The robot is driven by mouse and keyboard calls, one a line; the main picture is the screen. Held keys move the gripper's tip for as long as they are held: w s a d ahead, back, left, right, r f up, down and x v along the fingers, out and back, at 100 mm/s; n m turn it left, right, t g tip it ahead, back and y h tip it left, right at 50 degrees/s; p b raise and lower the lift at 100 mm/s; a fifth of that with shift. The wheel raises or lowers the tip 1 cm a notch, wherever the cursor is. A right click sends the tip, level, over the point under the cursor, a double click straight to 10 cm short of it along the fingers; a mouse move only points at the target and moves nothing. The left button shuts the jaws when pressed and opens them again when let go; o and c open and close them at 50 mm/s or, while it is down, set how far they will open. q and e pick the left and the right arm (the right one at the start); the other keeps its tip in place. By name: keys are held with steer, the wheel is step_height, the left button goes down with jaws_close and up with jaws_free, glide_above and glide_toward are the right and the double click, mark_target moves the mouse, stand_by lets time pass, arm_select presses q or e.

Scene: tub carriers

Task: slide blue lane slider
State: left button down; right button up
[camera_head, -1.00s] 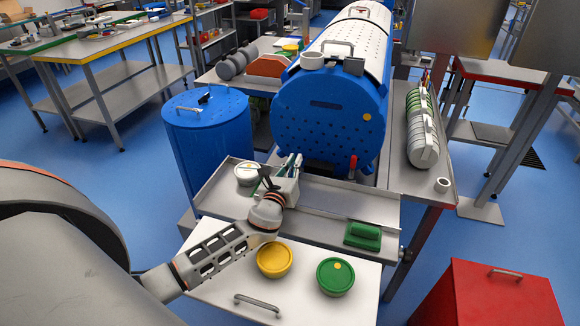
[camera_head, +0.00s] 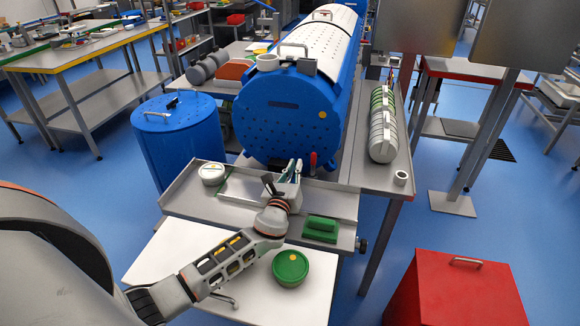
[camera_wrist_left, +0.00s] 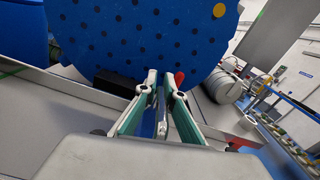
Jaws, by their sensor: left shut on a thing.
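My left gripper (camera_head: 294,172) is over the steel tray (camera_head: 190,196), in front of the big perforated blue drum. Its fingers point away from the head camera. In the left wrist view my left gripper (camera_wrist_left: 160,95) is shut on a narrow blue part (camera_wrist_left: 162,122) between its green-lined fingers. I take this as the blue lane slider; most of it is hidden by the gripper. A green slider block (camera_head: 320,229) sits on the tray's front right, apart from the gripper. My right gripper is not in view.
A white-lidded pot (camera_head: 212,173) stands at the tray's left end. A green-lidded tub (camera_head: 290,268) stands on the white board in front. The blue drum (camera_head: 285,120) rises behind the tray, with a red handle (camera_head: 313,160) low on it. A red box (camera_head: 455,290) stands front right.

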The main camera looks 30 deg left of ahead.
arm_select(q)
steer(key=shift+w+d, duration=0.1)
steer(key=shift+d, duration=0.55)
steer(key=c, duration=2.2)
jaws_free()
steer(key=shift+o, duration=0.2)
steer(key=shift+a, duration=0.1)
step_height(320, 180, up, 10)
